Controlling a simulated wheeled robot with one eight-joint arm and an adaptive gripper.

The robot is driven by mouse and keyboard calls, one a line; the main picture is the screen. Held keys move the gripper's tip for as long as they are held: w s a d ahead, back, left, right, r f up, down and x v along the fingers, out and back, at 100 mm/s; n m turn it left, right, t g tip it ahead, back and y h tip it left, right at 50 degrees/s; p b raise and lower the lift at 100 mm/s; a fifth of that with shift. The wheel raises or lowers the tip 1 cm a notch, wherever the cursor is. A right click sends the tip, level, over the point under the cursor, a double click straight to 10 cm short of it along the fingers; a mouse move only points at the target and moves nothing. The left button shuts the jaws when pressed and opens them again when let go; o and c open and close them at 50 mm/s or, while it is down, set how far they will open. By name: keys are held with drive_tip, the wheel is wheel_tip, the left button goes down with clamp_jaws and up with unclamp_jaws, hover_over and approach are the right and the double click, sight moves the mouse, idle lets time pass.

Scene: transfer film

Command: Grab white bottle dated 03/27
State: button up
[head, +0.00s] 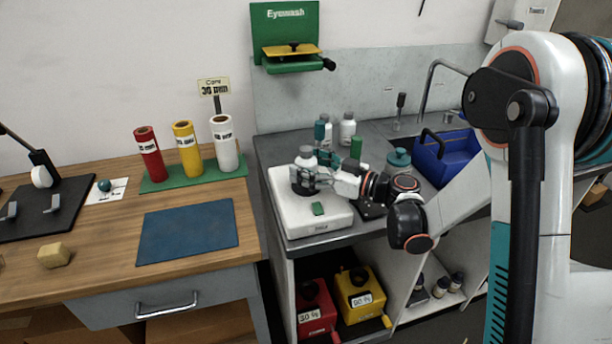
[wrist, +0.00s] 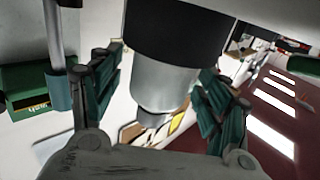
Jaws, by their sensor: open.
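A white bottle (head: 306,158) with a grey cap stands on the dark round plate of a white bench device (head: 318,222). My gripper (head: 313,177) is at this bottle from the right. In the wrist view the bottle (wrist: 163,85) fills the space between my two open green-padded fingers, cap end downward in the picture. A small gap seems to show beside the fingers; contact cannot be told. Two more white bottles stand behind, one at the back (head: 347,129) and one partly hidden (head: 326,134). No date is readable on any bottle.
A teal-capped thin item (head: 319,132), a green cylinder (head: 356,148) and a teal-lidded jar (head: 398,161) stand close to my gripper. A blue crate (head: 440,158) is to the right. Small bottles (head: 440,287) sit on the lower shelf. The blue mat (head: 188,230) is clear.

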drive_tip(key=shift+w+a, duration=0.15)
drive_tip(key=shift+a, duration=0.05)
drive_tip(key=c, duration=1.4)
drive_tip(key=shift+r, duration=0.15)
